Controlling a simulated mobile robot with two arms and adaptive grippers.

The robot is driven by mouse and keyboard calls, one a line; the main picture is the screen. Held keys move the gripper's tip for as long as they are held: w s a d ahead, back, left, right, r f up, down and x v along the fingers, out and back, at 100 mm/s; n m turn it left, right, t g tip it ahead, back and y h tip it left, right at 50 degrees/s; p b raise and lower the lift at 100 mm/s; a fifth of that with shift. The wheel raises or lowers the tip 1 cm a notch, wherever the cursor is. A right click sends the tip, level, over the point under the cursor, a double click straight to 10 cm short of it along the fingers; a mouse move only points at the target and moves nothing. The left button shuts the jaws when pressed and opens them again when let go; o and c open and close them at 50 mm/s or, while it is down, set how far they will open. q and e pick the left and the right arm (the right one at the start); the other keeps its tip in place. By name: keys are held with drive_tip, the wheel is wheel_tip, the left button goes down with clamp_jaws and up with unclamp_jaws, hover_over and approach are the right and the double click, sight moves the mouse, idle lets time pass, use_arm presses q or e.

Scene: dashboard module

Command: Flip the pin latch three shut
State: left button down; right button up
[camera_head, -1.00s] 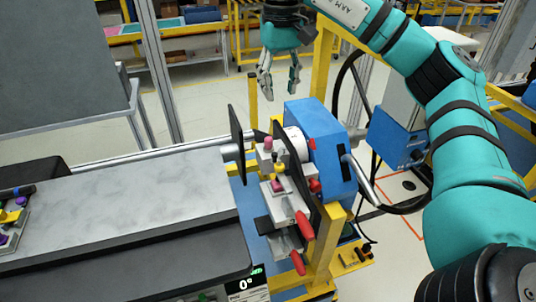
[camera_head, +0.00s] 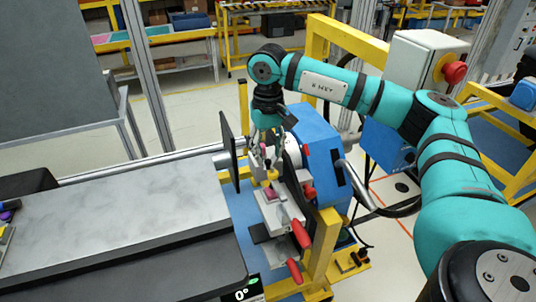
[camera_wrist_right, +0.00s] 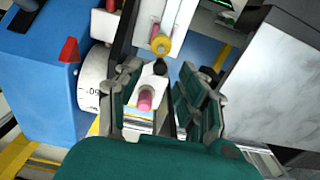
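My right gripper (camera_head: 263,160) points down at the fixture from behind. In the right wrist view my right gripper (camera_wrist_right: 160,75) is open, one finger on each side of a pink-tipped pin (camera_wrist_right: 146,98). I cannot tell if the fingers touch it. A yellow-collared pin (camera_wrist_right: 161,44) sits beyond the fingertips on a grey block. It also shows in the head view (camera_head: 272,174), above another pink knob (camera_head: 269,194). No readable label shows which pin latch is number three. My left gripper is not in view.
A blue housing (camera_head: 318,150) with a white dial stands right of the gripper. A dark upright plate (camera_head: 228,150) stands to its left. Red clamp handles (camera_head: 300,234) stick out in front. A grey slab (camera_head: 110,215) lies at left.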

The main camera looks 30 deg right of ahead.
sight(272, 158)
drive_tip(key=shift+f, duration=1.4)
drive_tip(key=shift+c, duration=0.5)
clamp_jaws()
